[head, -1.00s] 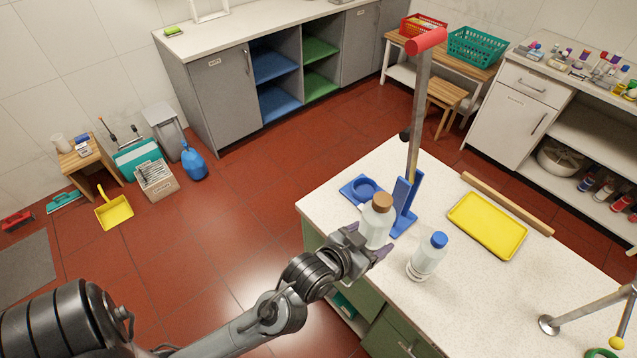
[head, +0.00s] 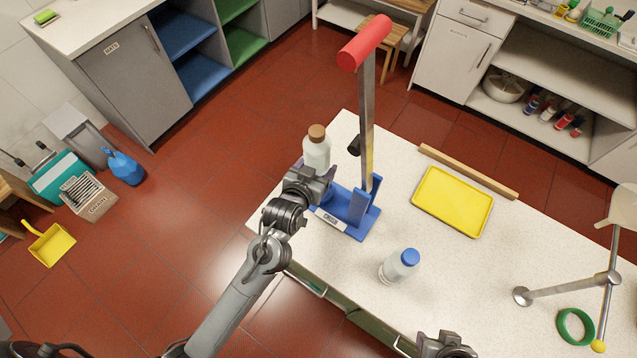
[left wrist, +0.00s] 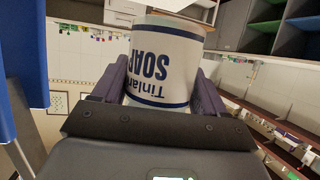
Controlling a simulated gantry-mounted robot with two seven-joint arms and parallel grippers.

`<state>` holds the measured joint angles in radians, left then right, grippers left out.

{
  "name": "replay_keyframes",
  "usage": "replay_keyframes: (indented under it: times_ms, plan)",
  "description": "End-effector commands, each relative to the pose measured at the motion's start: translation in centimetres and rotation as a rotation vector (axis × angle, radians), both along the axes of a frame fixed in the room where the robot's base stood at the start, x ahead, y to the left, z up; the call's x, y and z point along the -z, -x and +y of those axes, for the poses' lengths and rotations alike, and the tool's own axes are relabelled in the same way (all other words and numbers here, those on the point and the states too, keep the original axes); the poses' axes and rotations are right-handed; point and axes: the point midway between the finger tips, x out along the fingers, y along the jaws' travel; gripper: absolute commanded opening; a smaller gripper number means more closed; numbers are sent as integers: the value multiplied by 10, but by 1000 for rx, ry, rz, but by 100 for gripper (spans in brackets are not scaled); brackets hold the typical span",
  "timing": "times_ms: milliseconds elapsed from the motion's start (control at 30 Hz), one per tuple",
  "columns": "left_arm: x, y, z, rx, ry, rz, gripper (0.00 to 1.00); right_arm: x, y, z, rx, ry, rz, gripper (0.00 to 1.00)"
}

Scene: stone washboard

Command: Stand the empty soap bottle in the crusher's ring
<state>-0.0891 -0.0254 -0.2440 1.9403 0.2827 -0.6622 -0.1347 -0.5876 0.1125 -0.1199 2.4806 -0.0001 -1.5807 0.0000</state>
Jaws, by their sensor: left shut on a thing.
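The soap bottle (head: 317,150) is pale and translucent with a brown cap, and stands upright in my left gripper (head: 313,172). In the left wrist view its white label (left wrist: 165,65) reads SOAP upside down between the two fingers, with blue bands. The crusher has a blue base (head: 352,228), a blue upright bracket, a grey lever and a red handle (head: 365,41). The bottle is at the crusher's left side; its ring is mostly hidden behind my gripper, so I cannot tell whether the bottle's bottom touches it. My right gripper (head: 445,345) shows partly at the bottom edge.
A bottle with a blue cap (head: 399,266) stands on the white counter (head: 345,270) in front of the crusher. A yellow tray (head: 453,202), a wooden rod (head: 468,172), a jointed metal stand (head: 570,286) and a green ring (head: 576,326) lie to the right.

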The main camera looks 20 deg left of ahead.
Motion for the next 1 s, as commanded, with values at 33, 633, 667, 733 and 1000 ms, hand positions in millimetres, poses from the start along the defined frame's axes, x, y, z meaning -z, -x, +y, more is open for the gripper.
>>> replay_keyframes:
  times_ms: [33,633,667,733,1000]
  plan:
    - [6,-3,-2,0,-1,2,44,0,2,-1,-1,2,5,43]
    - [70,-4,-3,1,-1,1,44,1,-3,-3,-7,11,-7,43]
    - [74,-4,-3,1,-1,2,44,1,-3,-2,-7,10,-8,43]
    - [83,-4,-3,2,-2,2,44,2,-3,-2,-5,9,-7,43]
    - [98,-4,-3,2,1,-1,44,2,-3,-1,-1,2,-7,43]
